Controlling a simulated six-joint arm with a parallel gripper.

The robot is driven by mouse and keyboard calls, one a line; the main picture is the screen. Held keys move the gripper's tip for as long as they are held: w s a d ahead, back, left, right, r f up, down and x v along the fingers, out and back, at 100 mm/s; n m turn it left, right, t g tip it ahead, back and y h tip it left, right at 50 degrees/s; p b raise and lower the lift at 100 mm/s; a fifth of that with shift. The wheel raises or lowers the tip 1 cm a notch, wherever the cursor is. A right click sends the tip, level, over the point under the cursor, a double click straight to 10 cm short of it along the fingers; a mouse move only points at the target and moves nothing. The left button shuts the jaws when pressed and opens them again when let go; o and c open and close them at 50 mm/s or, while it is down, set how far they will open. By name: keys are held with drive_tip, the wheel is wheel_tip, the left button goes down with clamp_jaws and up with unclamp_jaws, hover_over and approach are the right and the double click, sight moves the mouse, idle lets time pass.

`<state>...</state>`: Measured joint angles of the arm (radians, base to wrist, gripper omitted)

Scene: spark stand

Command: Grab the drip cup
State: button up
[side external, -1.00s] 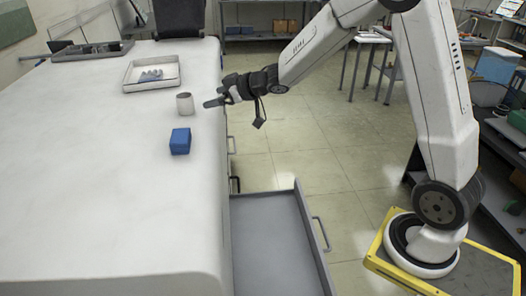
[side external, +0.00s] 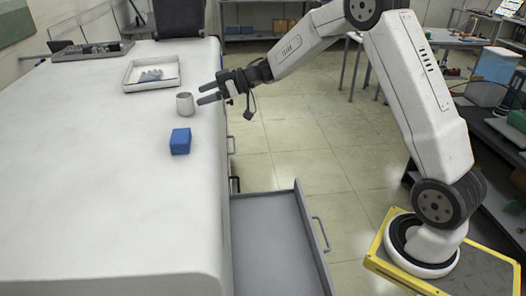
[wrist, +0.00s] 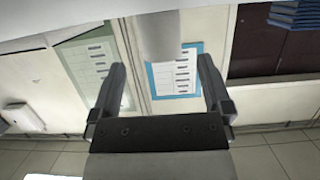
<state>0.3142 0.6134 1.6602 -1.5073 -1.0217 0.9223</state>
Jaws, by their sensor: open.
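The drip cup (side external: 185,104) is a small pale grey cylinder standing upright near the right edge of the white table (side external: 95,190). My gripper (side external: 206,93) is just to the right of the cup in the side view, pointing at it. Its two dark fingers are spread and nothing is between them. In the wrist view, a blurred pale cylinder, which looks like the cup (wrist: 160,36), shows at the top middle, ahead of the open gripper (wrist: 161,68). I cannot tell the exact gap between the fingertips and the cup.
A blue block (side external: 180,142) sits on the table nearer the camera than the cup. A shallow white tray (side external: 127,88) with grey items lies behind it. A dark tray (side external: 92,56) is at the far left. An open grey drawer (side external: 268,240) sticks out below the table edge.

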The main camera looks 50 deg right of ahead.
sight(185, 101)
drive_tip(key=shift+w+a+f, duration=0.15)
drive_tip(key=shift+w+a, duration=0.2)
drive_tip(key=shift+x, duration=2.6)
drive_tip(key=shift+f, duration=0.1)
drive_tip(key=c, duration=1.3)
